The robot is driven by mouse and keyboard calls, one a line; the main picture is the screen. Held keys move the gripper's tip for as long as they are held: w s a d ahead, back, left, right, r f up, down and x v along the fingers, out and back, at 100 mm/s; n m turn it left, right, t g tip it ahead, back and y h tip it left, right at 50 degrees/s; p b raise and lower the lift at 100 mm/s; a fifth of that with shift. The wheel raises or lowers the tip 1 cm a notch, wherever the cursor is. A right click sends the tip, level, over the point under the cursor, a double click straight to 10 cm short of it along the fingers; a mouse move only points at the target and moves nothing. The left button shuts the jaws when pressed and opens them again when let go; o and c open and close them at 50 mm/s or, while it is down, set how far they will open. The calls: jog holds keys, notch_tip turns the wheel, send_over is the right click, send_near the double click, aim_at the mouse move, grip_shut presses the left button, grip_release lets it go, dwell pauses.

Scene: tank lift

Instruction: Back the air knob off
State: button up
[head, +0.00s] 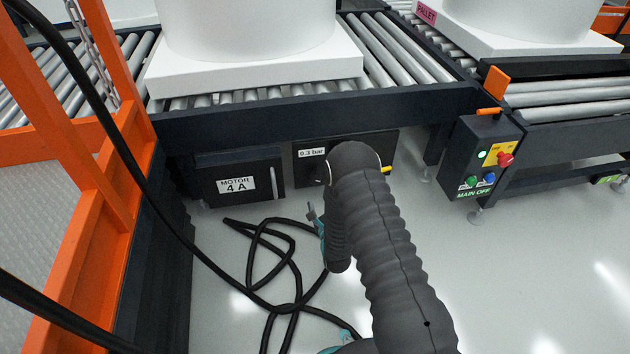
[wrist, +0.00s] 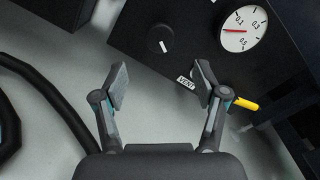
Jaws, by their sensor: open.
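The air knob (wrist: 160,39) is round and black with a white pointer line, on a dark panel in the wrist view. My gripper (wrist: 162,80) is open and empty, its two fingers spread below the knob in the picture and apart from it. A white gauge (wrist: 243,27) with a red needle sits right of the knob. A VENT label (wrist: 186,82) and a yellow lever (wrist: 245,103) are near the right finger. In the head view the panel (head: 304,178) carries a 0.3 bar label (head: 312,153); my arm covers much of it, including the gauge.
A MOTOR 4 A box (head: 238,184) stands left of the panel under the roller conveyor (head: 300,112). A control box (head: 486,160) with buttons is at right. Black hose (head: 270,240) loops on the floor. An orange frame (head: 120,190) stands at left. Floor at lower right is clear.

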aim_at(315, 180)
jog(key=b+x, duration=0.1)
jog(key=x, duration=0.9)
jog(key=shift+w, duration=0.25)
jog(key=c, duration=1.2)
